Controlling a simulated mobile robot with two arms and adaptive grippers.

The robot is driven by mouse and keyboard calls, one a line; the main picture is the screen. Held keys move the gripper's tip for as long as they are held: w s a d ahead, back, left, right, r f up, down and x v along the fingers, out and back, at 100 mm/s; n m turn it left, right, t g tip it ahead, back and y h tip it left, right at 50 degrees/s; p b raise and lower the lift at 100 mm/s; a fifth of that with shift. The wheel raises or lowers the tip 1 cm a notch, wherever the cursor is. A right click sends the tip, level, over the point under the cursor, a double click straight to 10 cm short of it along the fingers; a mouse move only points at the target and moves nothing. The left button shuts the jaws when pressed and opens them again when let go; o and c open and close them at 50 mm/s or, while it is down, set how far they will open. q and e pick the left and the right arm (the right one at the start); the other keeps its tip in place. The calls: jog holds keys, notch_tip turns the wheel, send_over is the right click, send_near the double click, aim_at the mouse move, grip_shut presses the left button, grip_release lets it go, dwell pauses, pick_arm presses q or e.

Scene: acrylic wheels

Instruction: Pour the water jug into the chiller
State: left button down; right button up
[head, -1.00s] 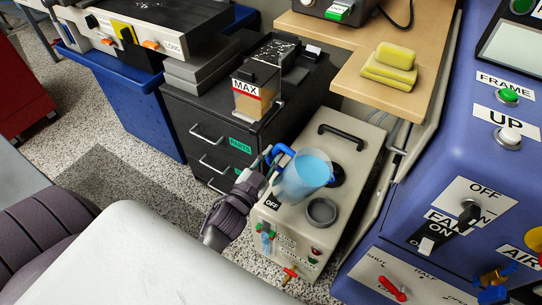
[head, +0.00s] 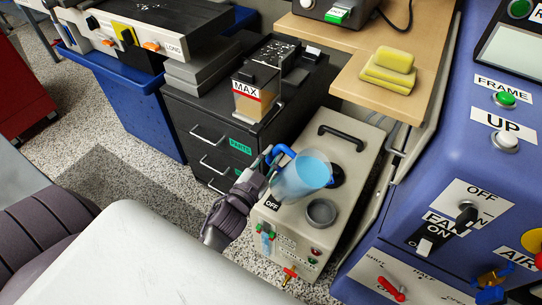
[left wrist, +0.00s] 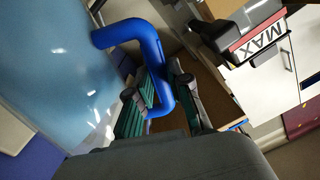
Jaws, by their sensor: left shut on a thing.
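The water jug (head: 299,180) is clear with light blue water in it and a blue handle (head: 279,152). It is over the top of the chiller (head: 345,226), a beige box with a black carrying handle, and looks tilted to the right. A dark round opening (head: 338,176) shows partly behind the jug. A grey round cap (head: 321,212) is on the chiller's top, nearer the front. My left gripper (head: 264,166) is shut on the blue handle. The left wrist view shows the handle (left wrist: 157,62) between its fingers (left wrist: 165,102) and the jug's wall (left wrist: 60,70). My right gripper is not in view.
A black drawer cabinet (head: 212,112) with a MAX-labelled container (head: 251,98) stands behind. A wooden shelf (head: 345,82) with yellow sponges (head: 388,69) is above the chiller's far end. A blue machine (head: 455,140) with switches is close on the right.

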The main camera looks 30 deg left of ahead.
pick_arm(q)
jog(key=shift+r, duration=0.4)
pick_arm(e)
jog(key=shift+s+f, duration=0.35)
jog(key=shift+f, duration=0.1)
pick_arm(q)
jog(key=shift+d, duration=0.1)
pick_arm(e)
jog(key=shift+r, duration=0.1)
pick_arm(q)
jog(key=shift+r+m, duration=0.15)
jog(key=shift+m, duration=0.15)
jog(key=shift+p, duration=0.3)
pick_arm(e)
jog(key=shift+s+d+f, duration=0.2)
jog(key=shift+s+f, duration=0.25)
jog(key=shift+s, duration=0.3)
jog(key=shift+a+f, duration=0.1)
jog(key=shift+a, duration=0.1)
pick_arm(q)
jog(key=shift+r, duration=0.1)
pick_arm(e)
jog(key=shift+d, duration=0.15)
pick_arm(q)
jog(key=shift+m, duration=0.3)
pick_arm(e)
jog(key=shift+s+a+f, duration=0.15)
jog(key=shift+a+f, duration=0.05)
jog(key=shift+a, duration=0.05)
